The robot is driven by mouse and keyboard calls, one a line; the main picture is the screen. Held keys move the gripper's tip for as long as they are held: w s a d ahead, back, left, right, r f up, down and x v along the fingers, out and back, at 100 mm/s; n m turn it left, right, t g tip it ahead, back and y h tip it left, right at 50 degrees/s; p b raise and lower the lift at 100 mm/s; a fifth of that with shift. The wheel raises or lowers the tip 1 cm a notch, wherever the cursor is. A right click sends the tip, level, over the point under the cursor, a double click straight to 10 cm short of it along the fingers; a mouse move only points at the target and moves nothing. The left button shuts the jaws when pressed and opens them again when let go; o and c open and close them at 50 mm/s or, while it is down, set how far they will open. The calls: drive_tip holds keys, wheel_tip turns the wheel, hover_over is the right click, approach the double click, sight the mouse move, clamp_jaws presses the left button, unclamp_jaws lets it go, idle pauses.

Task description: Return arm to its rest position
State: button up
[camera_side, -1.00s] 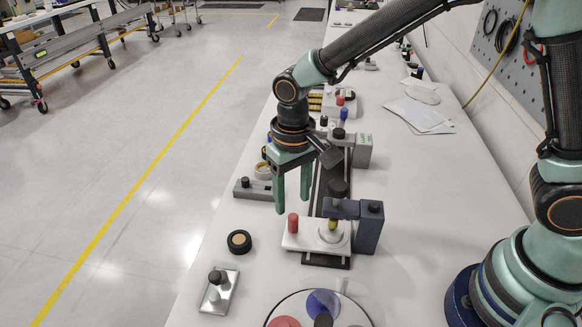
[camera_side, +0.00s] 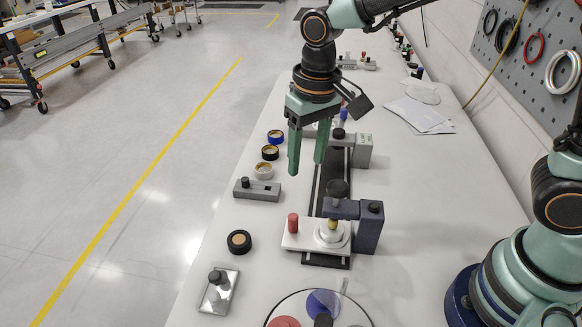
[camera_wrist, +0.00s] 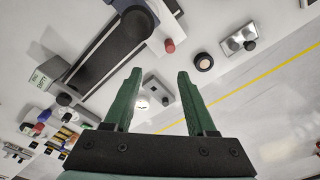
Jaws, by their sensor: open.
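My gripper (camera_side: 306,165) is open and empty, its two green fingers pointing down in the air above the bench. In the side view it hangs over the left part of the bench, to the left of the black rail of the fixture. In the wrist view my gripper (camera_wrist: 156,85) shows two spread fingers with nothing between them. The mirror fixture has a white plate (camera_side: 300,240) with a red knob (camera_side: 293,222) and a dark blue clamp block (camera_side: 369,228). My fingers are apart from it.
A grey block with a black knob (camera_side: 257,190) and several tape rolls (camera_side: 270,152) lie left of the rail. A round black-rimmed piece (camera_side: 239,242), a metal plate (camera_side: 219,292) and a round tray (camera_side: 292,303) are nearer. Papers (camera_side: 418,115) lie right; the bench between them and the fixture is clear.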

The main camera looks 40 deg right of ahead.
drive_tip(key=s+d+r+t, duration=0.2)
drive_tip(key=s+d+r, duration=0.1)
drive_tip(key=d, duration=0.4)
drive_tip(key=s+d+r+t, duration=0.2)
drive_tip(key=s+d+r, duration=0.2)
drive_tip(key=d, duration=0.3)
drive_tip(key=shift+s+d+t, duration=0.2)
drive_tip(key=shift+d+t, duration=0.2)
